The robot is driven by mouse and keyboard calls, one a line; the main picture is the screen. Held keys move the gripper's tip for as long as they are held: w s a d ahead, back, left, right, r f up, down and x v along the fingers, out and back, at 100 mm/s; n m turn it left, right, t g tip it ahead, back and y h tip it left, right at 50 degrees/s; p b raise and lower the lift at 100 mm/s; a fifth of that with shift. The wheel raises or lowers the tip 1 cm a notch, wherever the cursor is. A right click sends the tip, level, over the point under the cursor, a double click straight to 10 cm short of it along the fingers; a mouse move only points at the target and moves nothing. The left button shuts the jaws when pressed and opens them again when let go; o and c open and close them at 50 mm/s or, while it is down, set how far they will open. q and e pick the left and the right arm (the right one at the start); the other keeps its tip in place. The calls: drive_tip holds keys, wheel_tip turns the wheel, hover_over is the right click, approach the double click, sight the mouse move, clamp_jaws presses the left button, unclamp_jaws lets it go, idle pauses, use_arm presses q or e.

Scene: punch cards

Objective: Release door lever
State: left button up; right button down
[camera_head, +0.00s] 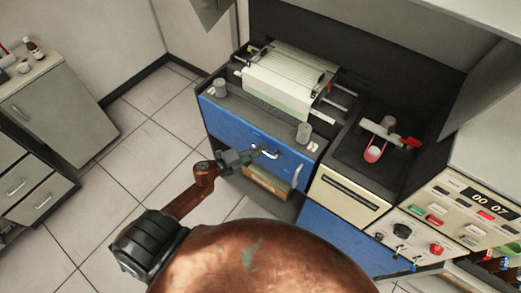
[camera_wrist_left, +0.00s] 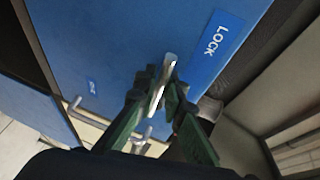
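The blue door (camera_head: 225,120) is the front of the cabinet under the card machine, and it looks closed. Its silver lever (camera_head: 270,153) also shows in the wrist view (camera_wrist_left: 158,95), below a blue label reading LOCK (camera_wrist_left: 221,40). My left gripper (camera_head: 262,153) reaches the lever from the left. In the wrist view the green fingertips (camera_wrist_left: 160,80) close in on both sides of the lever, and they look shut on it. Part of the lever is hidden between the fingers. My right gripper is not in view.
A vertical silver handle (camera_head: 297,175) is on the blue front right of the lever. A card machine (camera_head: 285,80) and metal cups (camera_head: 304,132) stand on top. A control panel (camera_head: 445,215) is at the right. Tiled floor (camera_head: 150,150) is open at the left.

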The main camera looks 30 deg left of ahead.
use_arm(q)
clamp_jaws()
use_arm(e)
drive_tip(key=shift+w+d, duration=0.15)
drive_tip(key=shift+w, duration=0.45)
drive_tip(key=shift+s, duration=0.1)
